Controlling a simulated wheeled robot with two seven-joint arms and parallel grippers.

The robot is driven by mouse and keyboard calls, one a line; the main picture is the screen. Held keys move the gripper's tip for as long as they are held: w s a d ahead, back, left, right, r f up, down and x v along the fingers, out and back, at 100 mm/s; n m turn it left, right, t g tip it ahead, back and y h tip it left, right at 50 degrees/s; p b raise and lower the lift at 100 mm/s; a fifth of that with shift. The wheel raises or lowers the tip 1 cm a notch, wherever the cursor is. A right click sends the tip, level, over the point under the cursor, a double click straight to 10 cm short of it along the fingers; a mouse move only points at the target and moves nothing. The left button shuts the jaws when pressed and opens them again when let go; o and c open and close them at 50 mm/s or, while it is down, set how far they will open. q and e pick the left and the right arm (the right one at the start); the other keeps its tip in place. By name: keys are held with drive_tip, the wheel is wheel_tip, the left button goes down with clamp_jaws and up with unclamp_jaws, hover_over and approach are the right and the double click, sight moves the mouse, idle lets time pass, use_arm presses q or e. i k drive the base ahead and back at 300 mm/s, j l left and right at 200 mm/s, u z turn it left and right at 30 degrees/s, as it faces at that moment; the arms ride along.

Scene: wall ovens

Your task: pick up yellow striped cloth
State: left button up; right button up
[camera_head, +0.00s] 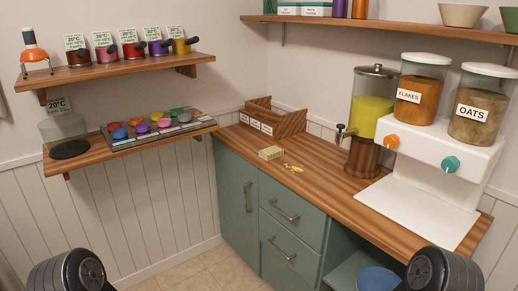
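A small yellow patch (293,168) with pale marks lies flat on the wooden counter. It is too small to tell for sure whether it is the striped cloth. Just behind it and to its left sits a small pale yellow block-like thing (271,153), which could be a folded cloth or a box; I cannot tell. Neither of my grippers shows. Only rounded black parts of my arms show at the bottom left and bottom right corners, well apart from the counter things.
The wooden counter (335,181) holds a wooden crate (286,124), a drink dispenser (372,113) with yellow liquid, and a white flakes and oats dispenser (440,150). Shelves with jars and colourful pots hang at the left wall. Green cabinets (237,190) stand below the counter.

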sight(270, 153)
drive_tip(key=i+j+u, duration=0.2)
drive_tip(key=i+u, duration=0.15)
drive_tip(key=i, duration=0.6)
drive_tip(key=i+l+u, duration=0.1)
drive_tip(key=i+u, duration=0.2)
drive_tip(key=i, duration=0.65)
